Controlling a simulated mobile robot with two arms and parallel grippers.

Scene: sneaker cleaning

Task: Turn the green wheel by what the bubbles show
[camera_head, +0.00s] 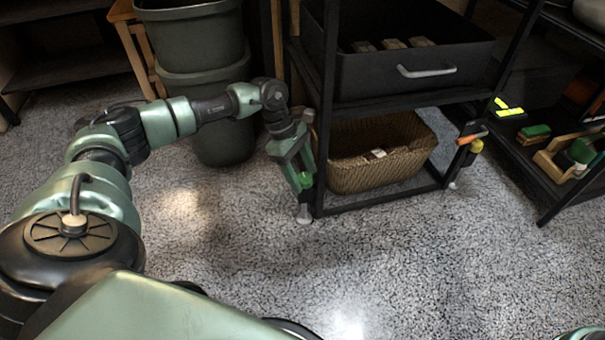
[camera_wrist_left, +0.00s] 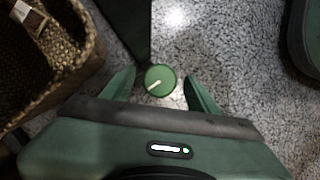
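The green wheel (camera_head: 306,180) sits low on the front left leg of the black rack, above a pale foot (camera_head: 304,215). In the left wrist view the wheel (camera_wrist_left: 160,79) is round, with a pale pointer line slanting to its lower left. My left gripper (camera_head: 304,184) reaches down to it; in its wrist view the fingers (camera_wrist_left: 162,88) stand open on either side of the wheel, with gaps showing. Two bright yellow-green vials (camera_head: 508,108) lie at right angles near the right-hand shelf; their bubbles are too small to read. My right gripper is out of view.
A wicker basket (camera_head: 378,176) stands in the rack below a black drawer (camera_head: 400,72). Dark bins (camera_head: 215,130) stand behind my left arm. An orange and yellow part (camera_head: 473,141) is on the rack's right leg. The speckled floor in front is clear.

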